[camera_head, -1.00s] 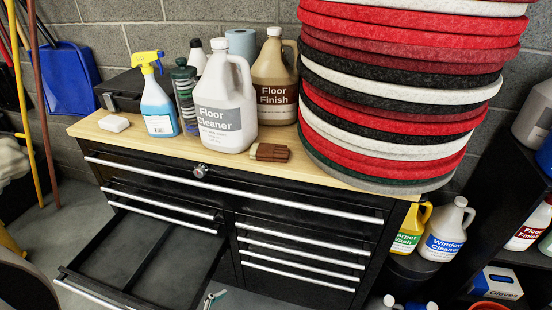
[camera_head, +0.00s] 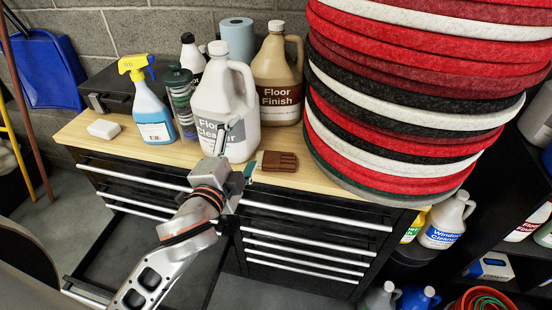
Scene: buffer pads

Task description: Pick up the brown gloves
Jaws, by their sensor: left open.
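The brown gloves (camera_head: 280,162) lie flat on the wooden top of the black tool cabinet, near its front edge, between the floor cleaner jug and the stack of pads. My left gripper (camera_head: 237,152) is open and empty. It is just to the left of the gloves, in front of the floor cleaner jug (camera_head: 213,95), with one fingertip close to the gloves' left end. I cannot tell whether that fingertip touches them. My right gripper is not in view.
A tall stack of red, black and white pads (camera_head: 415,90) stands right of the gloves. A floor finish jug (camera_head: 277,75), spray bottle (camera_head: 151,110) and white bar (camera_head: 103,129) stand on the cabinet. An open drawer (camera_head: 105,245) juts out below.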

